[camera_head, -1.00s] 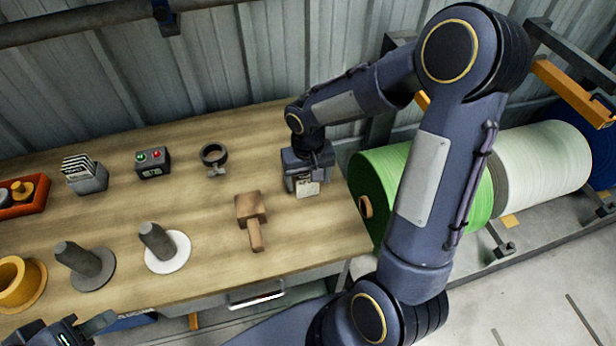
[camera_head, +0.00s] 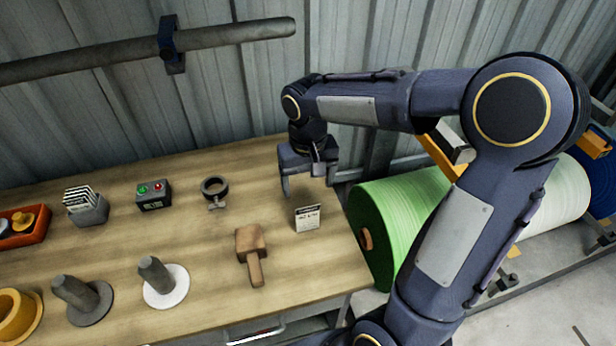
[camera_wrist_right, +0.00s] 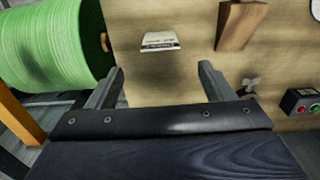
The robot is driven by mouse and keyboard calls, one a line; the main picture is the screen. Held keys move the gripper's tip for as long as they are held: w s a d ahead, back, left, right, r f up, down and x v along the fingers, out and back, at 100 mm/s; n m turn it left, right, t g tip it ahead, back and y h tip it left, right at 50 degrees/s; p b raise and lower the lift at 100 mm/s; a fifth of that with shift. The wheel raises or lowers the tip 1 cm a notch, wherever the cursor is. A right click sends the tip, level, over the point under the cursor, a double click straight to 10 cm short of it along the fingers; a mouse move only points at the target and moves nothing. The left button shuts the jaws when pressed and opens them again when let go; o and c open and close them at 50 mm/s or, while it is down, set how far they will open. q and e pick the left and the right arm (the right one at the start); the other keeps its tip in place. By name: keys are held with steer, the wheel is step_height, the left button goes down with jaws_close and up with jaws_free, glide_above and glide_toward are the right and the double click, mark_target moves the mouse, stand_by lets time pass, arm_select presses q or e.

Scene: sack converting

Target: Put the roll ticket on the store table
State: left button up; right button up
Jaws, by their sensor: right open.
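The roll ticket (camera_head: 307,218) is a small white card with dark print. It is on the wooden store table (camera_head: 210,250), near the table's right end, right of the mallet. It also shows in the right wrist view (camera_wrist_right: 160,41), beyond my fingertips. My right gripper (camera_head: 303,190) is open and empty, above the table and just behind the ticket, apart from it. Its two spread fingers show in the right wrist view (camera_wrist_right: 162,78). My left gripper is not in view.
A wooden mallet (camera_head: 251,245) lies left of the ticket. A ring clamp (camera_head: 214,190), a button box (camera_head: 154,194), a card holder (camera_head: 86,206) and flanged cores (camera_head: 162,283) stand farther left. A green roll (camera_head: 400,215) is beyond the table's right edge.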

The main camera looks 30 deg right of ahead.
steer(key=s+a+r+t+y, duration=0.1)
steer(key=s+a+t+y, duration=0.1)
steer(key=s, duration=0.6)
steer(key=s+a+r+n+t+y, duration=0.1)
steer(key=s+a+r+t, duration=0.1)
steer(key=s, duration=0.7)
steer(key=shift+r+t+y, duration=0.2)
steer(key=shift+t+y, duration=0.2)
steer(key=shift+t, duration=0.4)
steer(key=shift+a, duration=0.15)
